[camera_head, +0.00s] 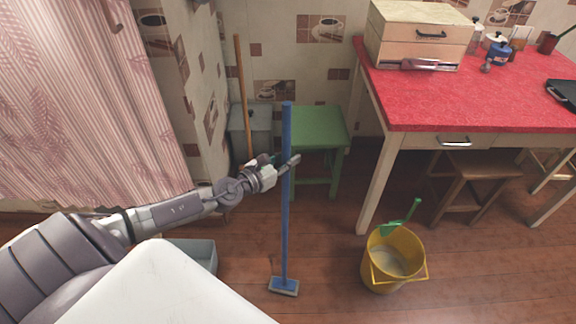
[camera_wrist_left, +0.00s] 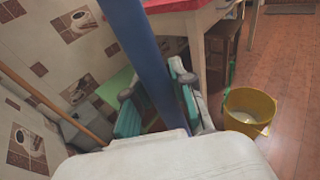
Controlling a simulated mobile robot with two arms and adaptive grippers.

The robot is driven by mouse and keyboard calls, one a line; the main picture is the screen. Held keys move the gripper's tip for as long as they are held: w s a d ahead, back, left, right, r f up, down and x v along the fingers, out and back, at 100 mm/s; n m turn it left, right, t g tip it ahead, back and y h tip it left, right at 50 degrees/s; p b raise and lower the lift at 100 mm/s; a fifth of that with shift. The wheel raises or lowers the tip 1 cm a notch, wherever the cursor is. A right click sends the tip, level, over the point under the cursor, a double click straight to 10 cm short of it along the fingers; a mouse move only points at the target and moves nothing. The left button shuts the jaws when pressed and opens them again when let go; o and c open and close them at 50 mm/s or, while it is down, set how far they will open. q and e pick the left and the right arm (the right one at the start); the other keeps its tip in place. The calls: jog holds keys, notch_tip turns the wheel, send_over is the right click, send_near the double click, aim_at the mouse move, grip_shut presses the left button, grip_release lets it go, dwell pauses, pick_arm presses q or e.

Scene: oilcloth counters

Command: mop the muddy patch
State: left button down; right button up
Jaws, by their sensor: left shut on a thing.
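My left gripper (camera_head: 284,163) is shut on the upper part of the blue handle of a mop (camera_head: 285,220). The mop stands about upright, and its flat grey-blue head (camera_head: 284,286) is down at the wooden floor. In the left wrist view the thick blue handle (camera_wrist_left: 138,45) passes between the teal-padded fingers of my left gripper (camera_wrist_left: 158,108). I cannot make out a clear muddy patch; the floor around the mop head is brown and unevenly dark. My right gripper is not in view.
A yellow bucket (camera_head: 377,275) with a green tool (camera_head: 404,216) in it stands right of the mop. A green stool (camera_head: 318,130) and a wooden stick (camera_head: 243,95) stand behind. A red-topped table (camera_head: 430,105) is at right. A grey-blue bin (camera_head: 200,252) is at left.

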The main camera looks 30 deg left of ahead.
pick_arm(q)
jog(key=shift+w+a+r, duration=0.1)
jog(key=shift+w, duration=0.05)
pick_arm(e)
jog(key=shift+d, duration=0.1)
pick_arm(q)
jog(key=shift+w+a, duration=0.15)
jog(key=shift+w, duration=0.05)
jog(key=shift+w+a+b, duration=0.5)
jog(key=shift+w+b, duration=0.05)
jog(key=shift+w, duration=0.25)
jog(key=shift+w+a+b, duration=0.35)
jog(key=shift+w+a, duration=0.15)
jog(key=shift+w, duration=0.35)
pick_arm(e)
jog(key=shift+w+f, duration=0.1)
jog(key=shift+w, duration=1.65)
pick_arm(q)
jog(key=shift+w, duration=0.1)
